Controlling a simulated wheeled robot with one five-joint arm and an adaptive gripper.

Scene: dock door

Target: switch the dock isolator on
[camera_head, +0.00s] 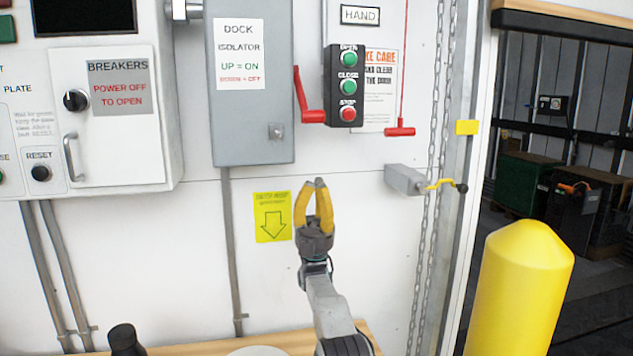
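The dock isolator (252,125) is a grey wall box with a white label reading "DOCK ISOLATOR, UP = ON, DOWN = OFF". Its red lever (301,92) is on the box's right side and hangs down, with a thicker red grip at the lower end, just left of the black push-button station. My gripper (315,183) has yellow fingers pointing up. It is in front of the white wall, below the lever in the picture and apart from it. Its fingertips meet, with nothing seen between them.
A black button station (345,86) sits close right of the lever. Also around are a red pull handle (399,131), a grey bracket with yellow crank (405,179), chains (433,160), a yellow bollard (522,285) and a breaker cabinet (105,115). The wall around my gripper is mostly clear.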

